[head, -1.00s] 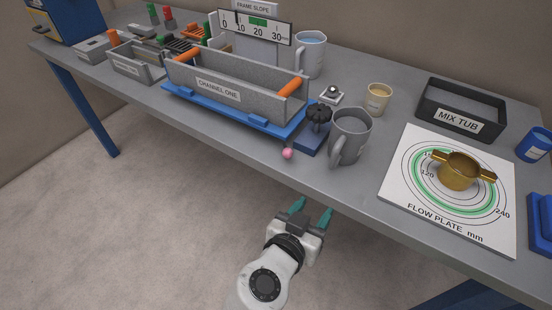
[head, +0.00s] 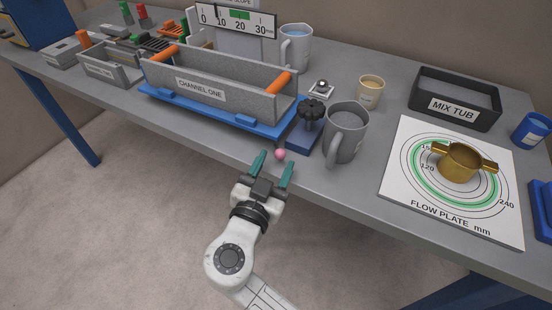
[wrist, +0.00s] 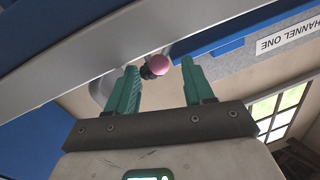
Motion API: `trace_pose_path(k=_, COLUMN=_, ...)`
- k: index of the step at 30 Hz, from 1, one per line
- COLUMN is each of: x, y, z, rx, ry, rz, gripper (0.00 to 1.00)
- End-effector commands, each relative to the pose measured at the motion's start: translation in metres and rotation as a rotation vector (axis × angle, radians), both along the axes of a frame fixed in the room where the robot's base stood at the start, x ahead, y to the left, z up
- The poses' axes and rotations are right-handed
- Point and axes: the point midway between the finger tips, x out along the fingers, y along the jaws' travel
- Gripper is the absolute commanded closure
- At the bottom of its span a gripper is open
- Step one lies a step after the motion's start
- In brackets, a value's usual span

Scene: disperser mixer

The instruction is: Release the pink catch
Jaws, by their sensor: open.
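The pink catch (head: 280,154) is a small round knob at the front edge of the bench, just below the blue frame (head: 222,109) that carries the grey CHANNEL ONE trough (head: 222,97). My gripper (head: 273,166) has its two teal fingers open, with the pink knob just beyond and between their tips in the head view. In the wrist view my gripper (wrist: 158,82) shows open and empty, and the pink knob (wrist: 160,64) sits between and past the fingertips on a dark stem. Whether a finger touches it cannot be told.
A black star knob (head: 310,112) on a blue block and a grey jug (head: 345,130) stand right of the catch. The bench edge (head: 240,150) runs close to my gripper. The flow plate (head: 400,200) with a brass ring and the mix tub (head: 455,110) are farther right.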

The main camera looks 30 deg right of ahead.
Motion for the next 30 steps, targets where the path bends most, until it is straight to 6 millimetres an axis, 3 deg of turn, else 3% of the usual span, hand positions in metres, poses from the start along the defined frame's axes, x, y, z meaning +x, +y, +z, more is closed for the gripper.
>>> trace_pose_path(k=14, x=0.0105, y=-0.0110, z=-0.0004, rx=0.000, ry=0.001, rz=0.000, gripper=0.48)
trace_pose_path(k=30, x=0.0102, y=-0.0109, z=-0.0004, rx=0.000, ry=0.001, rz=0.000, gripper=0.99)
